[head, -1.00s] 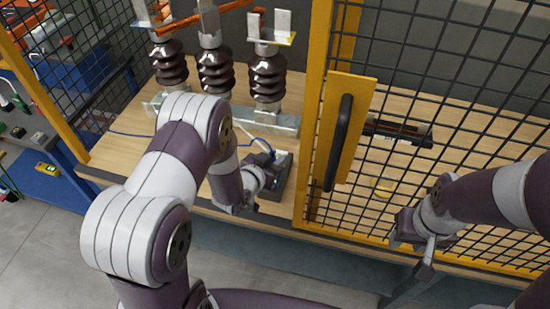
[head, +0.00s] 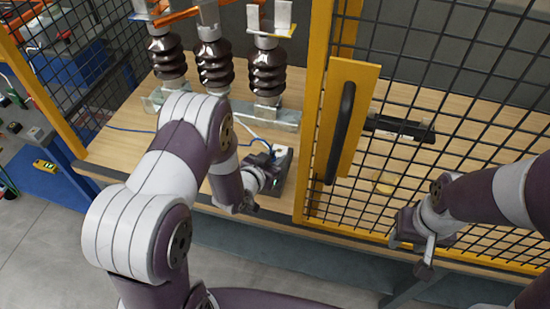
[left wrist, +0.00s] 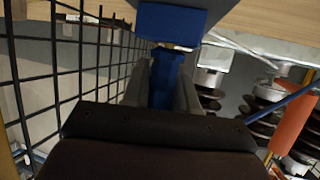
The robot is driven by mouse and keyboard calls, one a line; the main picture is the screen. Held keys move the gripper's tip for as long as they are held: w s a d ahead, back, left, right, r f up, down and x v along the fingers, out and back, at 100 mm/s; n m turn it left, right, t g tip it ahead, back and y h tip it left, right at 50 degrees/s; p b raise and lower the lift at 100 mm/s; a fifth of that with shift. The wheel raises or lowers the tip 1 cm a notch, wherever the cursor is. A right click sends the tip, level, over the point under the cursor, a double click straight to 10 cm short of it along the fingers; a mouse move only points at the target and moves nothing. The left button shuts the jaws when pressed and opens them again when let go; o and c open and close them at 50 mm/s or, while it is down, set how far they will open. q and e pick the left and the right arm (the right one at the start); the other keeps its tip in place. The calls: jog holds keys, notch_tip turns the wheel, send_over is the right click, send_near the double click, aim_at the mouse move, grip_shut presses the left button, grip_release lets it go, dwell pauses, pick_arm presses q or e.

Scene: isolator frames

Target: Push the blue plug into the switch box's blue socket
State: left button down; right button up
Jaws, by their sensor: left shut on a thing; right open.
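The switch box (head: 283,168) is a small grey box with a pale top at the table's front edge, left of the yellow post. My left gripper (head: 265,180) is right against its left side. In the left wrist view, my left gripper (left wrist: 163,92) is shut on the blue plug (left wrist: 166,78). A larger blue block (left wrist: 172,22), apparently the blue socket, lies straight ahead of the plug's end. A thin pale, metallic strip shows where they meet; I cannot tell how deep the plug sits. My right gripper (head: 428,255) is open and empty before the mesh.
Several brown insulators (head: 268,68) stand on a metal rail (head: 270,117) behind the box. A blue cable (head: 140,130) lies across the wooden table (head: 115,153). A yellow-framed mesh door (head: 345,110) with a black handle stands to the right. A dark bar (head: 400,130) lies behind the mesh.

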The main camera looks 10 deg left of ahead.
pick_arm(q)
jog(key=shift+f, duration=0.15)
jog(key=c, duration=0.8)
grip_release()
jog(key=v, duration=1.2)
jog(key=shift+s+r+p, duration=0.2)
jog(key=shift+s+p, duration=0.15)
jog(key=shift+p, duration=0.1)
jog(key=shift+a, duration=0.1)
